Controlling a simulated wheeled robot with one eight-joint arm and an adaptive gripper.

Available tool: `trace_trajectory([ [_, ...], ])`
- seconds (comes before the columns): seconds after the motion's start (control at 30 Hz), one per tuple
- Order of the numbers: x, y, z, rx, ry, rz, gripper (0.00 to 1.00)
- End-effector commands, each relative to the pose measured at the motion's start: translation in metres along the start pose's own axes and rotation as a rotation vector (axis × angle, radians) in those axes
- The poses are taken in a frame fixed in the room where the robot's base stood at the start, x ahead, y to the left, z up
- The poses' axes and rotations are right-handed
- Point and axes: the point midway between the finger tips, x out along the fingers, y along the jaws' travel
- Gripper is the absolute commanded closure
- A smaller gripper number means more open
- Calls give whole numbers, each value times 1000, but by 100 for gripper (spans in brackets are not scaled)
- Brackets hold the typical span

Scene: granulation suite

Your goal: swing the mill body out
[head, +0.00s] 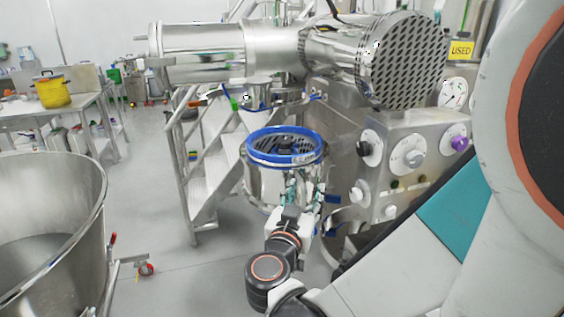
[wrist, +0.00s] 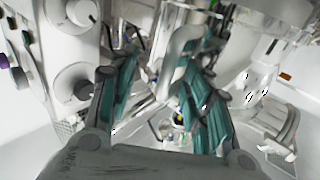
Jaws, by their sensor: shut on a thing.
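The mill body (head: 262,184) is a steel cylinder with a blue ring (head: 256,153) and a dark slotted screen on top, at the middle of the head view. It stands beside the control panel, below the horizontal steel drum. My gripper (head: 303,190) is at its near right side, with its teal fingers around a pale rounded bar handle (wrist: 181,48) in the wrist view. The fingers are shut on this handle. The exact contact is partly hidden by the fingers, and the mill body's hinge cannot be made out.
The steel machine's control panel (head: 410,158), with knobs and gauges, stands close on the right. A large open steel bowl (head: 85,190) is at the left. Metal steps (head: 205,150) stand behind. A table (head: 55,112) with a yellow pot is at the back left. Floor between bowl and mill is clear.

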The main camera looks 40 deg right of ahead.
Motion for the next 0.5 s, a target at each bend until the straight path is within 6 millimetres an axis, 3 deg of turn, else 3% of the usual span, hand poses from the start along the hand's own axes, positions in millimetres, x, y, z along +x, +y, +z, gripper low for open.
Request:
trace_trajectory([
  [0.23, -12, 4, 1, 2, -3, 7, 69],
  [0.5, -46, 1, 0, 0, 0, -1, 69],
])
